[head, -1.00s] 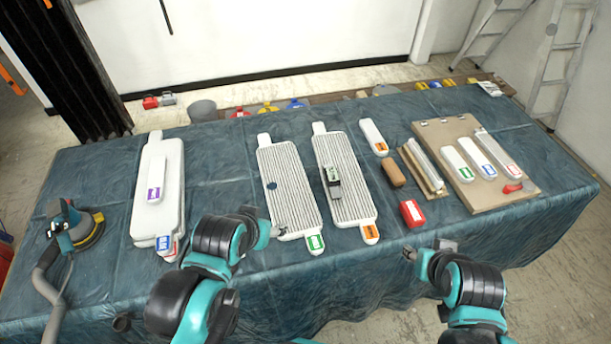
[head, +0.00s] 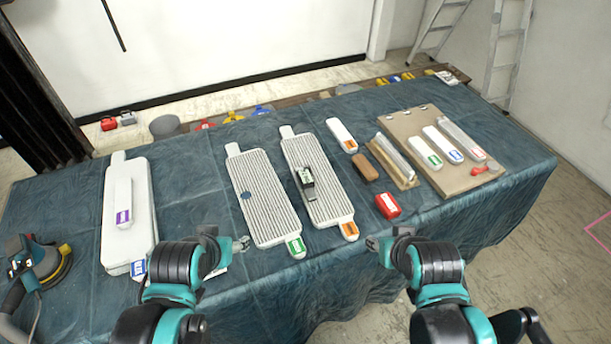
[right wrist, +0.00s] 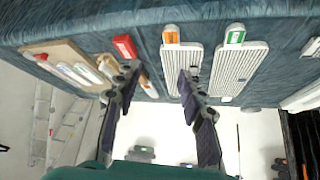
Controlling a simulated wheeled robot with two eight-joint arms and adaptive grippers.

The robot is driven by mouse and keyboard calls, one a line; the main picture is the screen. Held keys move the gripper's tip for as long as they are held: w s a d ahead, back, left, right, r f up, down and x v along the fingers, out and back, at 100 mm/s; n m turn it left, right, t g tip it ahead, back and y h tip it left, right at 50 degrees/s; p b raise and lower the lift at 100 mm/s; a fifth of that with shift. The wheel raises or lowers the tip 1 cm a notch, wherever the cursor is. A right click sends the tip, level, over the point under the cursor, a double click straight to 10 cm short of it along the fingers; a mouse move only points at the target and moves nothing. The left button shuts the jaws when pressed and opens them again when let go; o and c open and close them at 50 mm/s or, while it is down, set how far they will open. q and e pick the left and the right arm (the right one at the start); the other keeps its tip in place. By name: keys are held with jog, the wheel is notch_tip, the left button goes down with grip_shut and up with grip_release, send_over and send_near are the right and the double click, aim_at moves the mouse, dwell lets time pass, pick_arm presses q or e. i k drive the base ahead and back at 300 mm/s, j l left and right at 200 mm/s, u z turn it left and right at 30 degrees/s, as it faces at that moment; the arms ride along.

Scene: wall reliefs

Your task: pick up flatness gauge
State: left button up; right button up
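A small dark device with a grey foot, which looks like the flatness gauge (head: 306,180), lies on the right-hand ribbed white panel (head: 325,190) with the orange label. My right gripper (head: 373,243) is at the table's front edge, to the right of and nearer than the gauge, apart from it. In the right wrist view its two fingers (right wrist: 158,72) are spread with nothing between them. The gauge cannot be made out there; a finger covers part of that panel. My left gripper (head: 241,243) is by the left ribbed panel (head: 262,195); its fingers are too small to read.
A red block (head: 388,206), a brown block (head: 365,167) and a wooden board (head: 447,150) with several labelled tools lie to the right. A smooth white panel (head: 117,220) and a sander (head: 38,265) lie left. Cloth beside the red block is clear.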

aim_at(307, 181)
jog(key=i+l+u, duration=0.1)
jog(key=l+u, duration=0.3)
jog(key=i+l+u, duration=0.1)
jog(key=l+u, duration=0.25)
